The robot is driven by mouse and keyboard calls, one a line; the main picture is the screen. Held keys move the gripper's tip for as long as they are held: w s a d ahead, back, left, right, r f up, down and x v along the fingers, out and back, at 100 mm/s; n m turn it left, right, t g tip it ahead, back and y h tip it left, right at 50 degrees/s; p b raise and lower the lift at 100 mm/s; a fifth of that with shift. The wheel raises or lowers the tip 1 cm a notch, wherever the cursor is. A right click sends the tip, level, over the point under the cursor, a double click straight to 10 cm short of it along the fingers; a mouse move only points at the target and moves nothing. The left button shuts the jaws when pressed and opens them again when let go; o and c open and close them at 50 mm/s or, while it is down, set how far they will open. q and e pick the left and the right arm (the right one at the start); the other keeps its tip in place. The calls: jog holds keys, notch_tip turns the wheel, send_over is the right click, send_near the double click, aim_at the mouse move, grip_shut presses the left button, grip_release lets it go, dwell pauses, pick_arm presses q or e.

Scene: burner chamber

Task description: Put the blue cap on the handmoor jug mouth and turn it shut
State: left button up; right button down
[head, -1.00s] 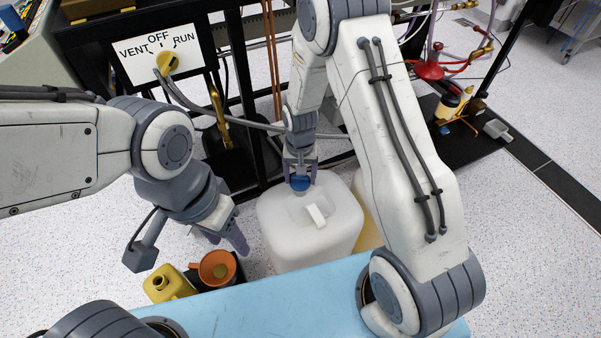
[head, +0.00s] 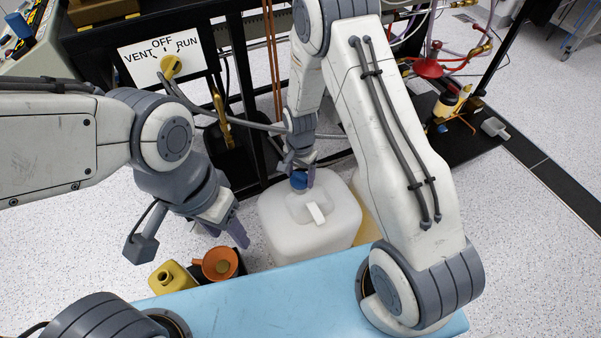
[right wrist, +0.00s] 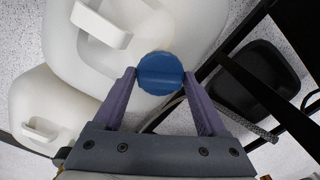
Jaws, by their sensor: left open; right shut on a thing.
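The blue cap (head: 299,180) is between the fingers of my right gripper (head: 301,174), which is shut on it. The cap is at the far side of the top of a white translucent jug (head: 325,237), behind its handle. In the right wrist view the cap (right wrist: 160,73) shows between the two purple fingertips, above the jug (right wrist: 78,60). The jug mouth is hidden under the cap, and I cannot tell whether the cap is seated on it. No name shows on the jug. My left gripper (head: 225,232) is open and empty, left of the jug.
A second, yellowish jug (head: 368,230) stands right of the white one, partly behind my right arm. A yellow container (head: 172,279) and an orange funnel (head: 220,264) are at lower left. A black frame with a VENT/OFF/RUN panel (head: 140,62) stands behind. A light blue surface (head: 270,303) lies in front.

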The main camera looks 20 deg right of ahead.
aim_at(300, 175)
jog(key=shift+m, duration=0.3)
grip_release()
jog(key=shift+p, duration=0.3)
jog(key=shift+r+p, duration=2.7)
jog(key=shift+r, duration=0.35)
